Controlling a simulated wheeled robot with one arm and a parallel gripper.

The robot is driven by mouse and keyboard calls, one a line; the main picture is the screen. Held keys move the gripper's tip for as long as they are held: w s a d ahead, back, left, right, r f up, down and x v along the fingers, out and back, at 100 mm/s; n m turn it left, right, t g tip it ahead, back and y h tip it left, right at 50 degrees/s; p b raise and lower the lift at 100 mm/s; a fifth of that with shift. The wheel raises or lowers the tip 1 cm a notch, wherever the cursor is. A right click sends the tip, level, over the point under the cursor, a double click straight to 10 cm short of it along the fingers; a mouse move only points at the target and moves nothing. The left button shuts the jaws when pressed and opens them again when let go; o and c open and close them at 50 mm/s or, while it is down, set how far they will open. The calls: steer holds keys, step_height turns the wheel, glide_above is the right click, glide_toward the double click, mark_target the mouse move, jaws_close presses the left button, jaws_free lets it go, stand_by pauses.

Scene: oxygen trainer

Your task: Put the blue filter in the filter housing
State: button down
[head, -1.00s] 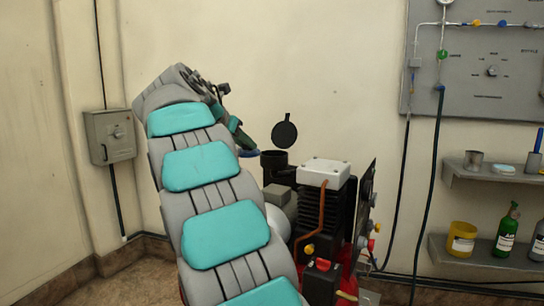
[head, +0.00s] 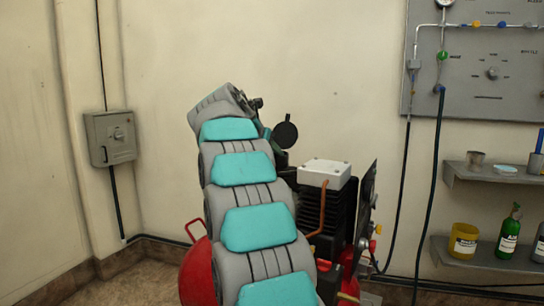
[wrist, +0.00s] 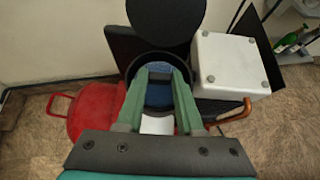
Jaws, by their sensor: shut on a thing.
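My gripper (wrist: 160,72) is shut on the blue filter (wrist: 159,95), which shows between the two green fingers in the wrist view. The fingertips and filter overlap the round black mouth of the filter housing (wrist: 131,72). I cannot tell how deep the filter sits or whether it touches the rim. The housing's round black lid (wrist: 165,18) stands open behind the mouth. In the head view the lid (head: 286,134) shows just right of my gripper, a bit of blue shows beside it, and my arm hides most of the housing.
A white box-shaped cover (wrist: 229,62) on the compressor stands right of the housing, with a copper pipe (wrist: 236,112) near it. A red tank (wrist: 92,114) lies left. Shelves (head: 500,174) with bottles and cups are on the right wall.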

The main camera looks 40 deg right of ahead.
steer(key=shift+f, duration=0.2)
steer(key=c, duration=0.8)
jaws_free()
steer(key=shift+c, duration=0.2)
steer(key=p+v, duration=0.1)
steer(key=v, duration=1.1)
